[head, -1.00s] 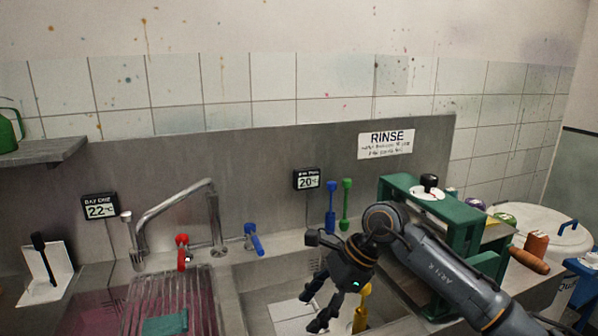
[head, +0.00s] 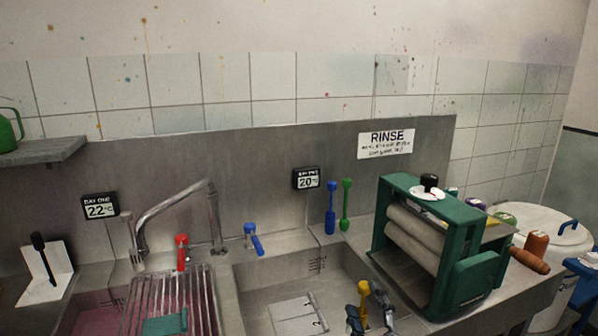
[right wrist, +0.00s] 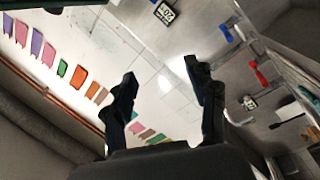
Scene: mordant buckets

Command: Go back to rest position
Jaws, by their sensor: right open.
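My right gripper (head: 368,306) shows only in part, low in the head view, over the right side of the sink basin and just left of the green roller press. In the right wrist view, the same gripper (right wrist: 160,74) has its two dark fingers spread apart with nothing between them. A yellow tool (head: 363,292) shows close to the fingers in the head view; I cannot tell whether they touch. My left gripper is not in view.
The green press (head: 470,280) stands on the counter beside the basin. A curved faucet (head: 178,192), a red tap (head: 182,252) and a blue tap (head: 253,240) line the back. A metal rack (head: 165,300) covers the left basin. A white lidded bucket (head: 548,228) stands far right.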

